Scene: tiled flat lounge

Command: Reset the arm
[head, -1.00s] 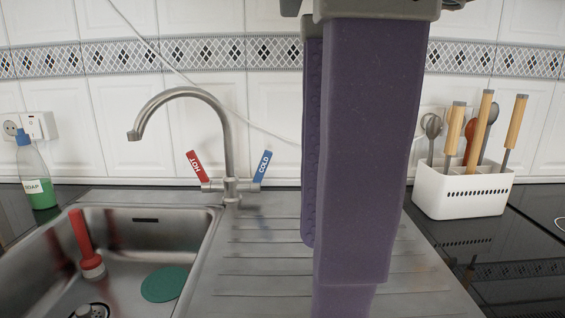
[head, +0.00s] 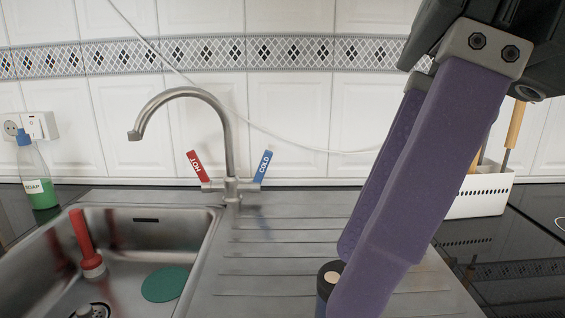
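My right gripper (head: 358,268) comes in from the upper right, close to the camera. Its two long purple fingers slant down and to the left over the ridged drainboard (head: 265,262). One finger lies mostly behind the other, so the gap between them is not clear. A dark cylinder with a pale round spot on top (head: 325,280) shows beside the lower end of the fingers. The near finger covers part of it, and I cannot tell whether the fingers touch it. My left gripper is not in view.
A steel sink (head: 120,235) at left holds a red-handled plunger (head: 82,235) and a green disc (head: 164,284). A tap (head: 229,150) stands behind. A soap bottle (head: 36,175) is far left. A white utensil holder (head: 485,195) at right is partly hidden.

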